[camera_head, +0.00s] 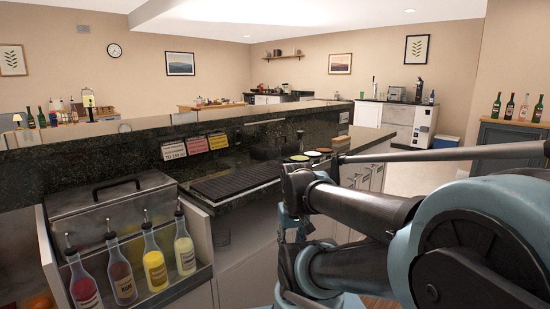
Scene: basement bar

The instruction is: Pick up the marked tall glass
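I cannot make out a marked tall glass in the head view. No marking on any glass is clear at this size. My dark grey and blue arm fills the lower right and reaches toward the middle of the picture, over the front of the bar. Its links are folded near the middle, and I cannot make out gripper fingers there. My arm hides part of the counter and floor behind it.
A speed rail (175,289) at lower left holds several bottles with pourers, beside a steel box (112,207). A black mat (238,181) lies on the dark bar counter, near small round coloured dishes (299,158). Bottles stand on a blue cabinet (494,137) at right.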

